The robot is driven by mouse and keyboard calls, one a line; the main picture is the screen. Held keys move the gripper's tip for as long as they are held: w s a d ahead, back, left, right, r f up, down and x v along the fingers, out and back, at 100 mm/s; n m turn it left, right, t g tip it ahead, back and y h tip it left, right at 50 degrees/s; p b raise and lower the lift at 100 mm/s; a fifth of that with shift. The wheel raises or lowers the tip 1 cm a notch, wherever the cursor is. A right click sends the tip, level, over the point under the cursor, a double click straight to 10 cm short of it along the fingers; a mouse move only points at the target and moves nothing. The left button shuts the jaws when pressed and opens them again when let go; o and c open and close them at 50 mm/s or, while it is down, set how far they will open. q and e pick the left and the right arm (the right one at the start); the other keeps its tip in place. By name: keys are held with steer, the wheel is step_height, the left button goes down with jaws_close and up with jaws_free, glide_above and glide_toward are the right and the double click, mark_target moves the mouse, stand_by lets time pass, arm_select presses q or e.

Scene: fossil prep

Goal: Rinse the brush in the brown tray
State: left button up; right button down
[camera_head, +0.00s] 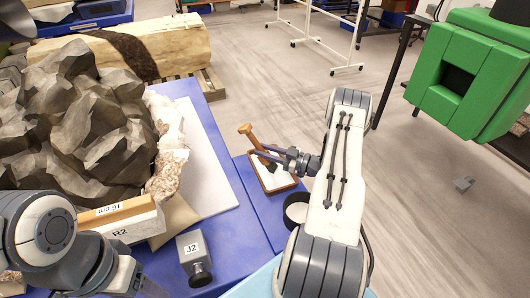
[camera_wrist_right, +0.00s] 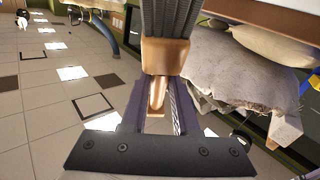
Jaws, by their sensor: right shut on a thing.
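The brush (camera_head: 247,131) has a wooden handle and dark bristles. My right gripper (camera_head: 262,155) is shut on its handle, above the brown tray. In the right wrist view the handle (camera_wrist_right: 157,92) is between the two purple fingers, with the wooden block and dark bristles (camera_wrist_right: 176,18) beyond them. The brown tray (camera_head: 280,188) is small, with a brown rim and pale inside, on the blue table. The bristle end is over or in the tray; I cannot tell whether it touches the inside. My left gripper is only partly visible at the bottom left, its fingers unclear.
A large grey rock (camera_head: 75,125) fills the table's left side. A grey box marked J2 (camera_head: 193,252) and a wood-topped block marked R2 (camera_head: 125,222) stand in front. A dark-rimmed round item (camera_head: 296,208) is close to my right arm. A green block-like structure (camera_head: 475,75) stands right.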

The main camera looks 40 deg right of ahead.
steer(key=shift+w, duration=0.35)
steer(key=shift+s, duration=0.1)
steer(key=shift+s, duration=0.55)
steer(key=shift+w, duration=0.15)
steer(key=shift+w+d, duration=0.1)
steer(key=shift+w, duration=0.35)
steer(key=shift+s, duration=0.15)
steer(key=shift+s, duration=0.45)
steer(key=shift+w, duration=0.2)
